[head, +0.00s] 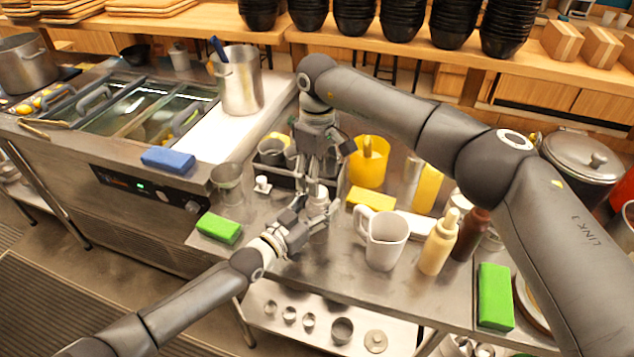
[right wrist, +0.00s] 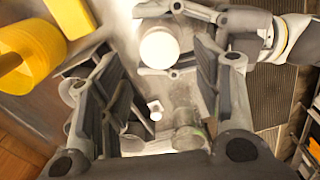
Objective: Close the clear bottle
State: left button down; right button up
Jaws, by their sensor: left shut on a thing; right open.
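The clear bottle (head: 319,203) stands upright on the steel counter, partly hidden by the grippers. Its round white top shows in the right wrist view (right wrist: 159,48); I cannot tell whether that is a cap or the contents. My left gripper (head: 308,213) is shut around the bottle from the left front. My right gripper (head: 317,172) points down just above and behind the bottle. It is open, and its fingers (right wrist: 152,105) hold nothing. A small white cap-like piece (head: 262,186) lies on the counter left of the bottle. It also shows between my right fingers, farther down (right wrist: 155,110).
A white pitcher (head: 384,240), a cream bottle (head: 438,243) and a brown bottle (head: 471,234) stand right of the clear bottle. A yellow container (head: 369,163) and yellow sponge (head: 371,199) are behind.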

jog(key=shift+r, duration=0.35)
jog(key=shift+c, duration=0.4)
